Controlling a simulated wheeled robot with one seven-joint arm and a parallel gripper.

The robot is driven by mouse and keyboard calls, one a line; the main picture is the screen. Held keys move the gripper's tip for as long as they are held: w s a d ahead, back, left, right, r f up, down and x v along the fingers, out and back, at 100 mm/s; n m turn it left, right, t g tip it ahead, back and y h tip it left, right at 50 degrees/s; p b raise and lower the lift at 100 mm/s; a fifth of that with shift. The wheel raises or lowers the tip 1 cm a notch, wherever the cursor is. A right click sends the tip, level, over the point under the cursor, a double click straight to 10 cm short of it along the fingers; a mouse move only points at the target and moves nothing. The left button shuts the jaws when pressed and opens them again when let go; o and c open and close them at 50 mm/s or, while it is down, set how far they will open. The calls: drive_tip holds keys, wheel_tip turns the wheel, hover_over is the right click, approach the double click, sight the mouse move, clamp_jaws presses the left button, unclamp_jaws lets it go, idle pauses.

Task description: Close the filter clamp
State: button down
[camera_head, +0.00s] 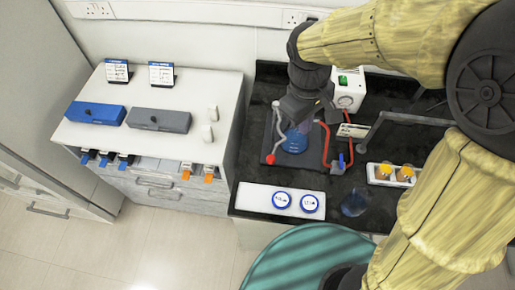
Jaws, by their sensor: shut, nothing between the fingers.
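A filter setup stands on a dark base plate (314,163) on the black bench. It has a flask with blue liquid (294,141), a grey bent lever (278,128) ending in a red ball (270,158) at its left, and a red hose (325,146) at its right. The lever may be the filter clamp; its open or closed state is unclear. My gripper (299,121) is shut and empty, pointing down over the top of the flask. It hides the upper part of the setup, and I cannot tell whether it touches it.
A small blue upright part (341,161) stands right of the flask. A beaker (354,203), a white device (347,92) and an amber-jar rack (372,174) stand right. A white cabinet (178,81) is left.

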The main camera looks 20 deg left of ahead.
drive_tip(key=s+a+r+n+h, duration=0.1)
drive_tip(key=s+a+r+n, duration=0.1)
drive_tip(key=s+a+n, duration=0.2)
drive_tip(key=s+a+r+n+t+h, duration=0.1)
drive_tip(key=s+a+r+n, duration=0.2)
drive_tip(key=a, duration=0.8)
drive_tip(key=s+n, duration=0.2)
drive_tip(key=s, duration=0.2)
drive_tip(key=shift+r+h, duration=0.3)
drive_tip(key=shift+f, duration=0.1)
drive_tip(key=w+d+f+p, duration=0.2)
drive_tip(key=d+f+p, duration=0.2)
drive_tip(key=d+f, duration=0.3)
wheel_tip(320, 180, down, 3)
drive_tip(key=shift+r+p, duration=0.2)
drive_tip(key=shift+p, duration=0.15)
drive_tip(key=shift+w+d, duration=0.1)
drive_tip(key=shift+w, duration=0.1)
